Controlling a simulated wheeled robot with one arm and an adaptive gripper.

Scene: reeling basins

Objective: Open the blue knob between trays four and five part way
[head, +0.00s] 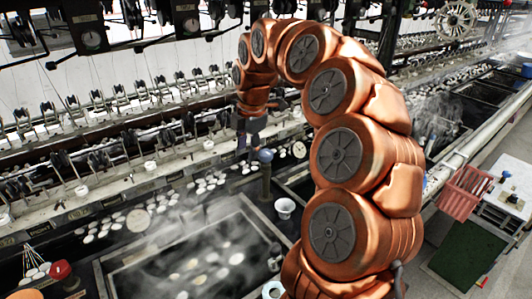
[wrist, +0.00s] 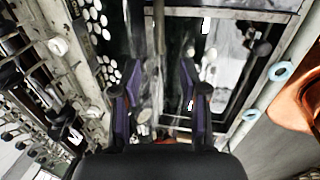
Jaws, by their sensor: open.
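The blue knob (head: 265,155) sits on top of a short dark upright post between basins in the head view. My gripper (head: 246,150) hangs from my copper arm just left of the knob and slightly above it, seemingly apart from it. In the wrist view my gripper (wrist: 160,105) is open, its two dark purple-sided fingers spread with nothing clearly held between them. I cannot make out the blue knob in the wrist view. A steaming basin tray (head: 112,279) with pale cocoons in it lies in front of the post.
A white cup (head: 285,207) stands right of the post. A red knob (head: 60,270) is at the lower left. Reeling machinery with rows of spools (head: 120,95) runs behind my gripper.

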